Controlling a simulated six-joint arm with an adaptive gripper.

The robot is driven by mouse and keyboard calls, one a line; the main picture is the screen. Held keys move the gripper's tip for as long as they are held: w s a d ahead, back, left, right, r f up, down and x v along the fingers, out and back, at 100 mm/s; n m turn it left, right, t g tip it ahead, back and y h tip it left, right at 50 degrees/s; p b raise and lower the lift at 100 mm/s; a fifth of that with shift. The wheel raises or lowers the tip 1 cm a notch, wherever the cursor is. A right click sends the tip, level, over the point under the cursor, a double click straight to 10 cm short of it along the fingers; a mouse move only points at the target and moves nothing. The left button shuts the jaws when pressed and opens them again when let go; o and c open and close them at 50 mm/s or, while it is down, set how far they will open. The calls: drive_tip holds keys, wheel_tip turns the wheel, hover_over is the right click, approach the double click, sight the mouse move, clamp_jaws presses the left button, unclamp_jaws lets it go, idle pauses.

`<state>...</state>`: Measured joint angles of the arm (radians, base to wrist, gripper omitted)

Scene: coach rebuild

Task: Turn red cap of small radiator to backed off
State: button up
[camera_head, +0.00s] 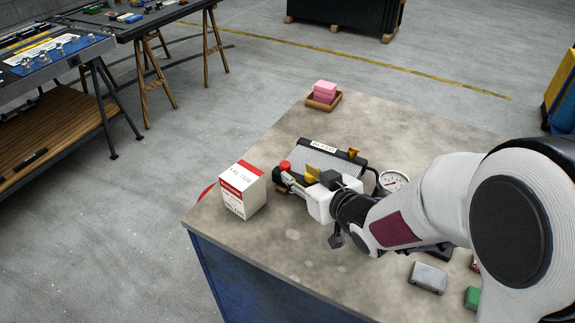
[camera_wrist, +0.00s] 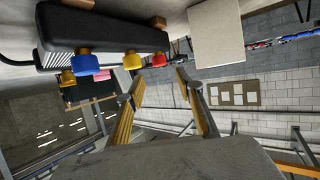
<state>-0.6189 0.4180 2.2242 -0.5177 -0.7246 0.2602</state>
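The small radiator (camera_head: 342,167) lies on the bench, with a dark frame, pale fins and a label on its far edge. Its red cap (camera_head: 285,166) is at the left end; the wrist view also shows the red cap (camera_wrist: 159,60), beside a yellow cap (camera_wrist: 132,60) and a blue cap (camera_wrist: 83,67). My gripper (camera_head: 288,182) is close to the red cap in the head view. In the wrist view my gripper (camera_wrist: 160,76) is open, its two fingers apart, with the red cap seen just beyond and between the fingertips. Contact with the cap cannot be told.
A white and red box (camera_head: 241,192) stands left of the radiator, close to my gripper. A round gauge (camera_head: 393,181) is at the radiator's right. Pink blocks (camera_head: 325,90) sit in a wooden tray at the back. A grey box (camera_head: 428,278) lies near the front. The bench's front left is clear.

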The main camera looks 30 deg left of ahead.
sight(286, 165)
drive_tip(key=shift+a, duration=0.1)
drive_tip(key=shift+x, duration=3.85)
clamp_jaws()
